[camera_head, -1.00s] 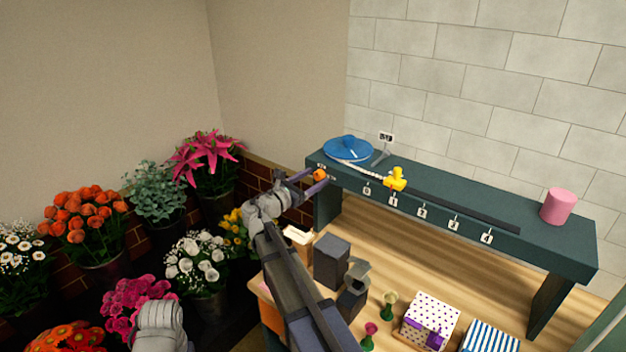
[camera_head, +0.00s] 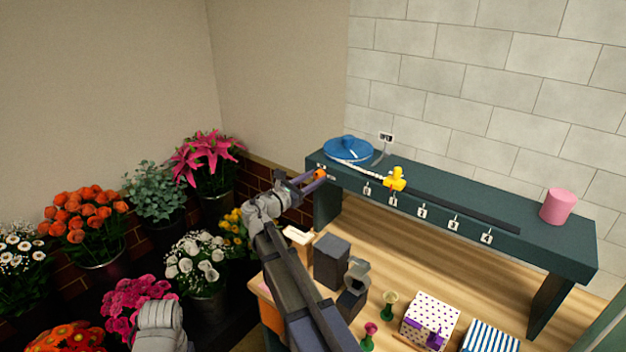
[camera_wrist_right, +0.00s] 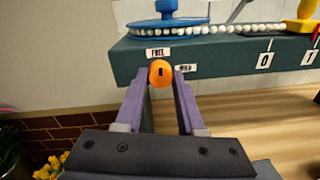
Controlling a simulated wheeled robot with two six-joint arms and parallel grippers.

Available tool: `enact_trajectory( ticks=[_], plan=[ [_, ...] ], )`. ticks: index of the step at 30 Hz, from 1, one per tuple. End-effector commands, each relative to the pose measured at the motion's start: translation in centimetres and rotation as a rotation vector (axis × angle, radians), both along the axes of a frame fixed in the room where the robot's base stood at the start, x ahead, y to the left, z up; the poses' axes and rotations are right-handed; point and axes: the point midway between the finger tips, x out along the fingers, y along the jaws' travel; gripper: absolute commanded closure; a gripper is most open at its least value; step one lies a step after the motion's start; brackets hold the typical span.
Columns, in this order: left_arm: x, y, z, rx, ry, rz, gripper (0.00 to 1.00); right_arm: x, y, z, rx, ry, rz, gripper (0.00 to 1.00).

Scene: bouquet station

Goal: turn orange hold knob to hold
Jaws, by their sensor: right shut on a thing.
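The orange hold knob (camera_wrist_right: 161,74) sits on the front face of the dark green bench shelf (camera_head: 450,213), at its left end. In the right wrist view its black mark stands about upright, toward the FREE label (camera_wrist_right: 158,52) above it. The HOLD label (camera_wrist_right: 186,68) is to the knob's right. My right gripper (camera_wrist_right: 162,78) is shut on the knob, one purple finger on each side. In the head view the right gripper (camera_head: 318,176) partly hides the knob. My left gripper is not in view.
A blue disc (camera_head: 347,149) with a string of white beads lies above the knob. A yellow slider (camera_head: 396,179) and number tags are along the shelf. A pink cylinder (camera_head: 558,206) stands at its right end. Boxes (camera_head: 430,321) stand on the wooden table below; flower buckets fill the left.

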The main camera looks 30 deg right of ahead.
Motion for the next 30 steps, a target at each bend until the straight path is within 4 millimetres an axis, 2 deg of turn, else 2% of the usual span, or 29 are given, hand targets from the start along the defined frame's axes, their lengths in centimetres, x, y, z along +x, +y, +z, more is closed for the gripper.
enact_trajectory(
  ticks=[8, 30],
  plan=[
    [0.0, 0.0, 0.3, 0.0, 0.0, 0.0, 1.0, 0.0, 0.0, 0.1, 0.052, -0.123, -0.001, 1.0],
    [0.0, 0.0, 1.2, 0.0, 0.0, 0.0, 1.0, -0.2, 0.0, 0.1, 0.318, -0.762, -0.003, 1.0]
  ],
)
